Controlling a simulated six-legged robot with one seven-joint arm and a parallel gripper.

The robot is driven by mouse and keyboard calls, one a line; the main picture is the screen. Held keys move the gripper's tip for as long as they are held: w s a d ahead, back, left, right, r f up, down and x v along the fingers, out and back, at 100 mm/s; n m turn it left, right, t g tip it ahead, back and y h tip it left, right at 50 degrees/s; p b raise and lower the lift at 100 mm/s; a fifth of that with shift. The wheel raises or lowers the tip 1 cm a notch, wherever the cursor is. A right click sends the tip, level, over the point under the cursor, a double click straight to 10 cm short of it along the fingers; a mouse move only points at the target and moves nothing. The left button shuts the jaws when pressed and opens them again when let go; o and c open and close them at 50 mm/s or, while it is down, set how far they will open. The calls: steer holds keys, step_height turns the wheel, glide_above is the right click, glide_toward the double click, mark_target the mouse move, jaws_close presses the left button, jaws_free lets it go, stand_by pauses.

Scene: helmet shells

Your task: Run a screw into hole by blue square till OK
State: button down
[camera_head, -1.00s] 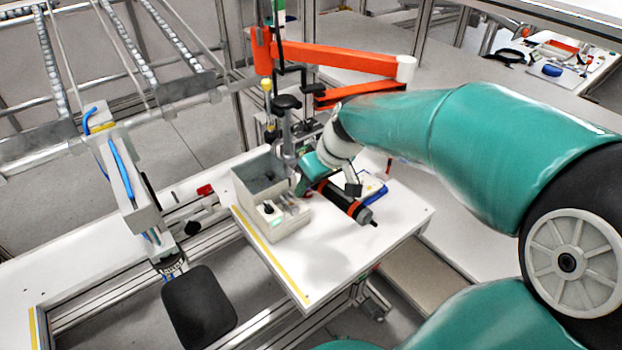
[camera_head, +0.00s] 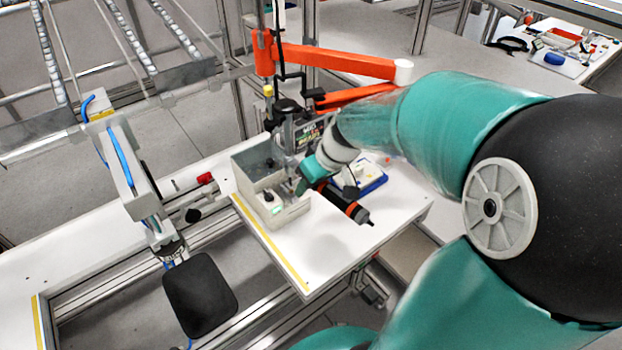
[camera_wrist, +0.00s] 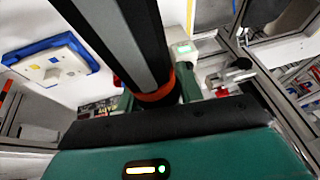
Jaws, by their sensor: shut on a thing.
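My gripper (camera_head: 312,178) is shut on a black powered screwdriver (camera_head: 345,203) with orange bands. The screwdriver is tilted, its narrow end toward the lower right, above the white table. In the wrist view its dark body (camera_wrist: 118,30) and orange ring (camera_wrist: 155,94) show between my fingers. A white plate with a blue rim (camera_head: 374,184) lies on the table just behind the screwdriver. It also shows in the wrist view (camera_wrist: 32,62), with small coloured marks and holes too small to tell apart. I cannot make out a screw or the screwdriver's tip engaging anything.
An orange jointed arm (camera_head: 340,62) on a post rises behind. The white table (camera_head: 330,255) is clear in front.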

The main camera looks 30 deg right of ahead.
steer(key=shift+f, duration=1.05)
stand_by(0.9)
steer(key=shift+r, duration=3)
steer(key=s+d, duration=0.1)
steer(key=d, duration=0.8)
steer(key=shift+s, duration=0.3)
